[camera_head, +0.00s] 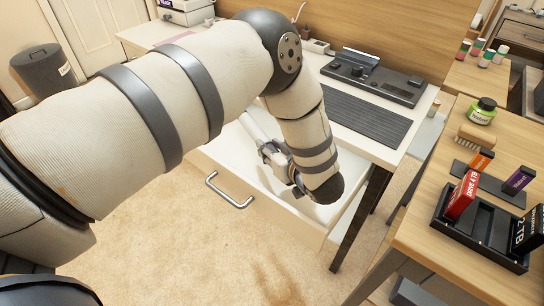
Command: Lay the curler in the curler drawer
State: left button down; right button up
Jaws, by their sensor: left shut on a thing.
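A white drawer (228,171) under the desk stands open, with a metal handle on its front. My left arm comes in from the left and bends down over it. My left gripper (267,149) is low inside the drawer area, shut on the curler, a pale rod (252,125) that reaches from the fingers toward the upper left. The wrist hides part of the grip and the right part of the drawer. I cannot tell whether the curler touches the drawer floor. My right gripper is not in view.
The white desk (405,108) above holds a dark keyboard mat (365,117) and a black stand (375,80). A wooden table (425,230) at the right carries a black tray (482,235), boxes, a brush and a green jar. A dark bin (45,72) stands at the far left.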

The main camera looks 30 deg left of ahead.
pick_arm(q)
jog(key=shift+w+a+f, duration=0.2)
jog(key=shift+a+f, duration=0.1)
jog(key=f, duration=0.2)
jog(key=f+b, duration=0.1)
jog(key=shift+w+a+f, duration=0.15)
jog(key=shift+a+f, duration=0.05)
jog(key=shift+f, duration=0.15)
jog(key=shift+r, duration=0.2)
jog(key=shift+f, duration=0.15)
jog(key=c, duration=1.3)
grip_release()
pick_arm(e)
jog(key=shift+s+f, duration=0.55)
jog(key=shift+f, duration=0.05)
